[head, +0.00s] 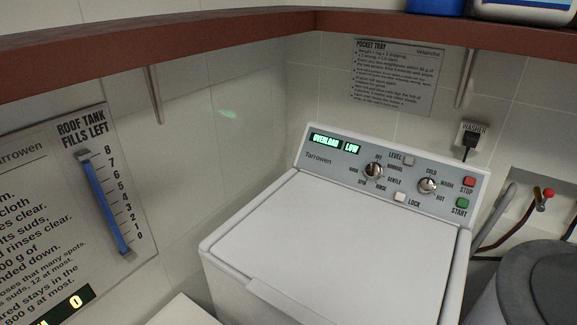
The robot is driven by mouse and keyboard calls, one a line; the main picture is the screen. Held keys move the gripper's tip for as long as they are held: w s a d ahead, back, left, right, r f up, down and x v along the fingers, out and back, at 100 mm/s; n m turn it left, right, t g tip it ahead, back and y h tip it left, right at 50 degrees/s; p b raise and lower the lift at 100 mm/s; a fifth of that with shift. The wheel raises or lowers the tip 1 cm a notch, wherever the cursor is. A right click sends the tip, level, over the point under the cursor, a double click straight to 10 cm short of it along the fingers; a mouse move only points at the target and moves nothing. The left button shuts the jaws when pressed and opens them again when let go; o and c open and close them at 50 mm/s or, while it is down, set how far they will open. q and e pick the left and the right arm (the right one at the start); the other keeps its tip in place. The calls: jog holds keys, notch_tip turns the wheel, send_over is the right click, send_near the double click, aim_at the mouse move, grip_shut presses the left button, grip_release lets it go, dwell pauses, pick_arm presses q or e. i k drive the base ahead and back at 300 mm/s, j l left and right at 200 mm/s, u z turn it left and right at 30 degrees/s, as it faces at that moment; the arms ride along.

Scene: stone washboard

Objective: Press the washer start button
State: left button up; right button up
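The white top-loading washer (335,245) stands in the corner with its lid closed. Its control panel (330,157) runs along the back, labelled Tarrowen. The green start button (462,203) is at the panel's right end, above the word START. The red stop button (469,182) sits just above it. Two lit displays (337,143) read OVERLOAD and LOW. Neither of my grippers shows in the head view.
A brown shelf (230,33) runs above along both walls. A grey round lidded bin (535,285) stands right of the washer, near hoses and a red-handled tap (546,194). A plug (470,143) sits in the WASHER socket. A tank gauge sign (105,190) hangs at left.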

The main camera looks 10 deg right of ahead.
aim_at(463, 203)
jog(key=k+z, duration=0.1)
jog(key=z, duration=1.25)
